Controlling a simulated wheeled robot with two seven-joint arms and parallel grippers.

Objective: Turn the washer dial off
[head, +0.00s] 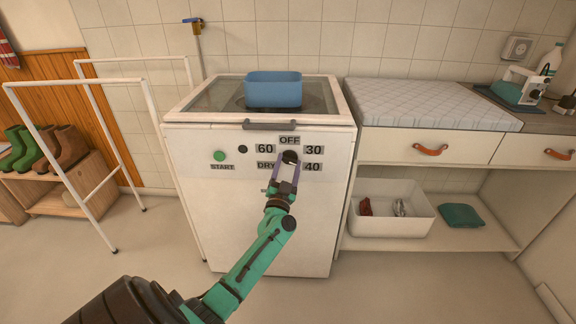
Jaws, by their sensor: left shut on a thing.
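The white washer (263,231) stands in the middle of the head view. Its front carries a dark round dial (290,156) ringed by the labels OFF, 30, 40, DRY and 60. The OFF label (289,140) is above the dial. My left gripper (287,171) reaches up from below and is shut on the dial, with a finger at each side. The dial's pointer is too small and too covered to read. A green START button (219,156) and a small dark knob (243,149) sit to the left. My right gripper is not in view.
A blue bin (273,90) stands on the washer's top, above a grey front handle (269,125). A white rack (96,160) is at the left. A counter with a padded mat (428,105) and a low shelf with a white tub (391,220) adjoin at the right.

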